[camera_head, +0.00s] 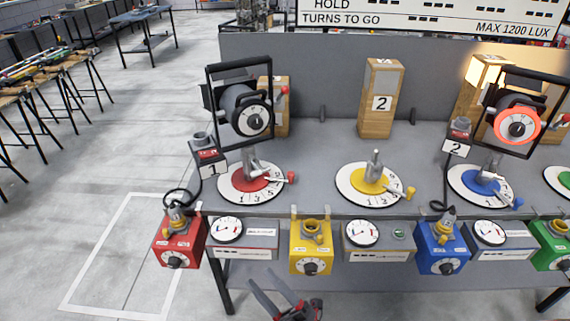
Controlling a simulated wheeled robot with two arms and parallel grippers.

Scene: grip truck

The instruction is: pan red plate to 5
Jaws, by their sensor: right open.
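The red plate (233,194) is a white numbered disc with a red centre, at the left end of the grey bench. A lamp (247,107) in a black frame stands on a grey post at its centre. A small lever with a red knob (291,177) sticks out at the plate's right edge. Numbers show along the front rim, including 3 and 5, but I cannot tell which one is set. My right gripper (284,299) is open and empty, low in front of the bench and well below the plate. My left gripper is not in view.
A yellow plate (351,190) and a blue plate (466,189) stand further right. Red (180,242), yellow (311,246), blue (441,248) and green boxes hang along the bench's front with gauges between them. A wooden block (381,98) stands behind.

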